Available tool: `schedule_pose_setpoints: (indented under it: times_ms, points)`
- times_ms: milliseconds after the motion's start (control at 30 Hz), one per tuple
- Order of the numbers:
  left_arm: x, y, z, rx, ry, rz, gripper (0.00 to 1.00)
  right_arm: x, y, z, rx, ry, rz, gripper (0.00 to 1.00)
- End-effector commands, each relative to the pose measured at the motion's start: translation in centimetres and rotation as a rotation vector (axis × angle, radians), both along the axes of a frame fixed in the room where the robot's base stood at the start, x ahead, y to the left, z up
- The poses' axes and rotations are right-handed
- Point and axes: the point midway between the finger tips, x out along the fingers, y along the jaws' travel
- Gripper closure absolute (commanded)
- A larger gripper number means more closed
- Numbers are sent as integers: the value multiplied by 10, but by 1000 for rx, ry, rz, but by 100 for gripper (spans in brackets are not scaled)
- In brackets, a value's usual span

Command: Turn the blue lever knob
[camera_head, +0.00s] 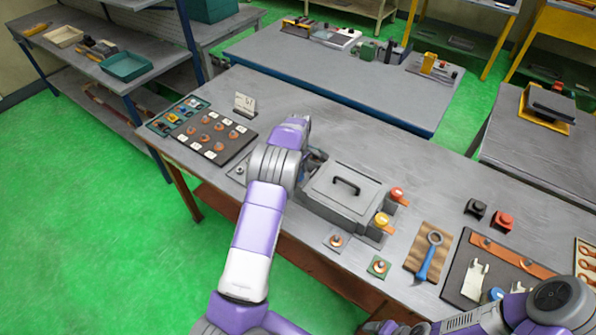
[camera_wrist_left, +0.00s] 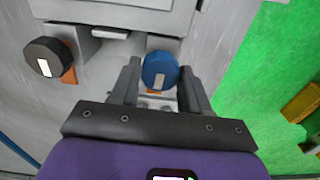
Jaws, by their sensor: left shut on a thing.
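The blue lever knob (camera_wrist_left: 158,70) is a round blue cap with a pale rectangular mark, at the middle of the left wrist view. My left gripper (camera_wrist_left: 160,78) has one finger on each side of it and is shut on it. In the head view my left arm hides the knob and the fingers. The knob is beside the grey box (camera_head: 345,195) with a black handle on its lid. My right arm shows at the lower right of the head view, and its fingers cannot be made out.
A black knob (camera_wrist_left: 43,57) stands left of the blue one in the wrist view. Red (camera_head: 397,194) and yellow (camera_head: 382,220) knobs stand at the box's right side. A dark parts tray (camera_head: 240,148) lies to the left. A blue-handled wrench (camera_head: 428,258) lies on a wooden board.

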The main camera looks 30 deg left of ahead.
Motion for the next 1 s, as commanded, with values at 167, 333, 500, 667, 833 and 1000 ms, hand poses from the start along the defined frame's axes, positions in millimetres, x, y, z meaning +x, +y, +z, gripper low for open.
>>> schedule_pose_setpoints:
  times_ms: [167,333,500,667,833,1000]
  points:
    - [-4,-2,-7,-5,17,2,84,0,0,-1,0,0,0,28]
    - [-4,-2,-7,-5,17,1,84,0,0,-1,0,0,0,28]
    - [-3,-1,-6,-4,13,1,29,0,0,0,0,0,0,28]
    - [-2,-1,-4,-2,8,0,29,0,0,0,0,0,0,28]
    - [-1,-1,1,-1,5,0,29,0,0,0,0,0,0,28]
    - [-1,0,24,-1,2,0,29,0,0,-1,0,0,0,28]
